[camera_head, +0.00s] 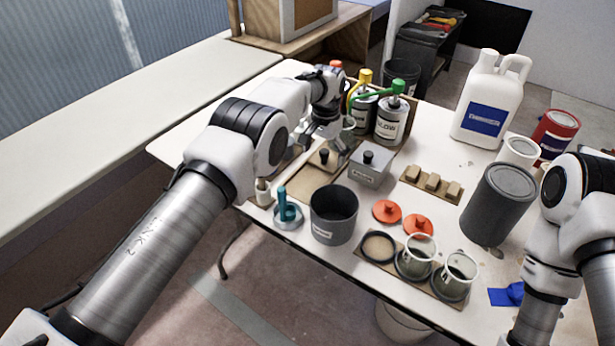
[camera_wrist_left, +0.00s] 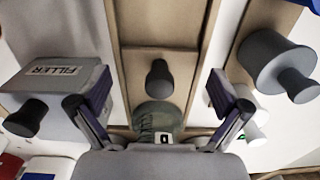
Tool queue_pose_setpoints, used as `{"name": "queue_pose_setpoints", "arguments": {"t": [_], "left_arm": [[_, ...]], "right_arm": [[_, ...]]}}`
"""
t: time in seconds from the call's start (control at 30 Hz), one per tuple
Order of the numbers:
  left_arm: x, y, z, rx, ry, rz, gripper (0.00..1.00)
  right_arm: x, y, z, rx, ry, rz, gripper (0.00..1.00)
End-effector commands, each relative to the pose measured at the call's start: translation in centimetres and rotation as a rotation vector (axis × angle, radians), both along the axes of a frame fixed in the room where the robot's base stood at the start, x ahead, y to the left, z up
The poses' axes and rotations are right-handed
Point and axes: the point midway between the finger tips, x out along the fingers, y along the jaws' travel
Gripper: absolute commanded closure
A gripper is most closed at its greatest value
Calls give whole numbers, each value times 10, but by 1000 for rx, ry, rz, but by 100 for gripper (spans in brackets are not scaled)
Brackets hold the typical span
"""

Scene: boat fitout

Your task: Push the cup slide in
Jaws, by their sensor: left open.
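The cup slide, a flat light wooden plate with a dark knob (camera_wrist_left: 158,80), lies in a wood-edged track on the table. In the head view its knob (camera_head: 323,154) shows just below my left gripper (camera_head: 324,139). A greenish see-through cup (camera_wrist_left: 158,118) with a small label stands at one end of the slide, close to the gripper's palm in the wrist view. My left gripper's fingers are spread apart, with the knob and cup in the gap between them. I cannot tell whether either finger touches anything. My right arm shows at the right edge; its gripper is out of view.
A grey FILLER box (camera_head: 369,170) with a dark knob stands right of the track. Pump bottles (camera_head: 390,122) stand behind. A dark pot (camera_head: 334,214), a teal-handled tool (camera_head: 287,209) and orange lids (camera_head: 386,211) stand nearer the front edge.

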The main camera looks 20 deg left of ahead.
Motion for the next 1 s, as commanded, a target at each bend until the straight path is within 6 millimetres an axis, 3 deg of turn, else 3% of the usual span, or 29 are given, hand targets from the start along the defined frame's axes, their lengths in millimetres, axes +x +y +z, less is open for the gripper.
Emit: {"name": "queue_pose_setpoints", "arguments": {"t": [0.6, 1.0], "left_arm": [[0, 0, 64, 0, -1, 0, 0], [0, 0, 66, 0, -1, 0, 0]], "right_arm": [[0, 0, 48, 0, 0, 0, 60], [0, 0, 49, 0, 0, 0, 60]]}}
